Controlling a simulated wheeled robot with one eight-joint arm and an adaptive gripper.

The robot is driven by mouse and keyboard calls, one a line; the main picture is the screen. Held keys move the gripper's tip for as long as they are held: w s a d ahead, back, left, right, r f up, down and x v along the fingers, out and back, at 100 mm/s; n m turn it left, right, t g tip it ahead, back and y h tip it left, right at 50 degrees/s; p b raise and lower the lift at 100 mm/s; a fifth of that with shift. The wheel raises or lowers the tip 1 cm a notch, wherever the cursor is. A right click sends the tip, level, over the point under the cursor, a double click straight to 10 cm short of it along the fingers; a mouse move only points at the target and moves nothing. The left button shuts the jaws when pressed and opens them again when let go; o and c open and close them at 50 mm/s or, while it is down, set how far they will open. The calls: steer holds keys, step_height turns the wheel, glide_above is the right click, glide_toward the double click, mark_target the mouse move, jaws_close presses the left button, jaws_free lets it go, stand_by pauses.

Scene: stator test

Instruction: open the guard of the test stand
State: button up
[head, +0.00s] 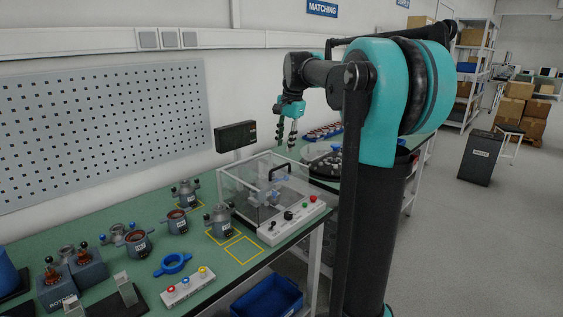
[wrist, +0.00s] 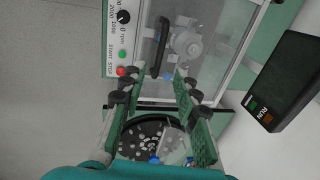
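The test stand's guard (head: 240,185) is a clear box with a pale frame, standing down over the stand in the head view. Its black bar handle (head: 280,171) is at the upper right of the guard; it also shows in the wrist view (wrist: 160,48). A grey round part is seen through the clear panel in the wrist view. My gripper (head: 287,134) hangs above and behind the handle, fingers pointing down. In the wrist view my gripper (wrist: 155,78) has its two fingers spread with nothing held. The handle lies just beyond the fingertips, apart from them.
A control panel (head: 292,219) with knobs and buttons fronts the stand. A dark display box (head: 235,135) stands behind it; it also shows in the wrist view (wrist: 284,82). A round black tray of parts (head: 326,170) lies to the right. Several motor parts stand left.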

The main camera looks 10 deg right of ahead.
mark_target(281, 166)
steer(key=f, duration=0.5)
steer(key=w+a+f, duration=0.1)
steer(key=f, duration=0.1)
steer(key=shift+w+f, duration=0.1)
steer(key=shift+f, duration=0.25)
jaws_close()
